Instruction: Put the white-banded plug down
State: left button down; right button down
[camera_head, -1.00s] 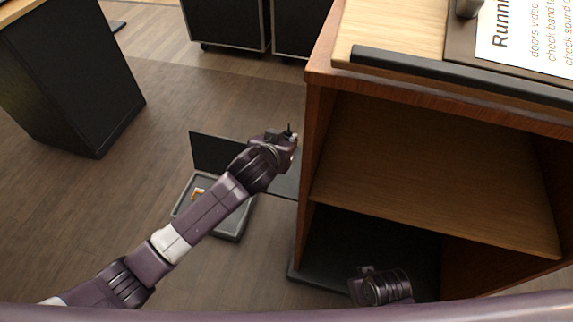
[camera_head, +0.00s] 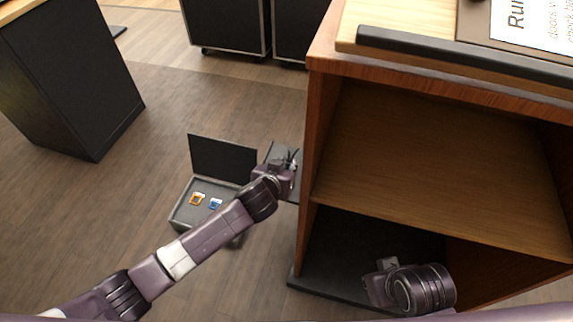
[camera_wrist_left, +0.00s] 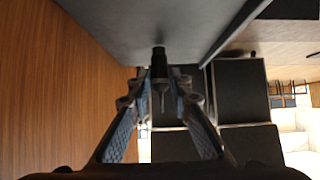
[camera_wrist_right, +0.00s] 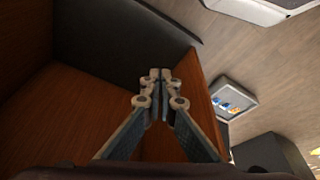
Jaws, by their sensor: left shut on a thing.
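My left gripper (camera_head: 290,163) is shut on a dark, slim plug beside the cabinet's left side. In the left wrist view the plug (camera_wrist_left: 158,63) stands out between the fingertips of the gripper (camera_wrist_left: 160,88), with a thin pin toward the palm. Its white band cannot be made out. A grey surface (camera_wrist_left: 125,25) lies just beyond the plug; I cannot tell whether they touch. My right gripper (camera_wrist_right: 160,78) has its fingertips together with nothing seen between them; in the head view it is at the cabinet's lower opening (camera_head: 385,268).
An open grey case (camera_head: 180,215) with a dark lid (camera_head: 222,156) lies on the floor, holding an orange-banded and a blue-banded item. The wooden cabinet (camera_head: 316,130) stands close right of my left gripper. Clear floor (camera_head: 130,190) lies left.

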pick_arm(q)
jog(key=shift+f, duration=0.3)
pick_arm(e)
jog(key=shift+s+r, duration=0.15)
jog(key=shift+r, duration=0.2)
pick_arm(q)
jog(key=c, duration=1.8)
grip_release()
jog(key=shift+o, duration=0.2)
pick_arm(e)
jog(key=shift+r, duration=0.3)
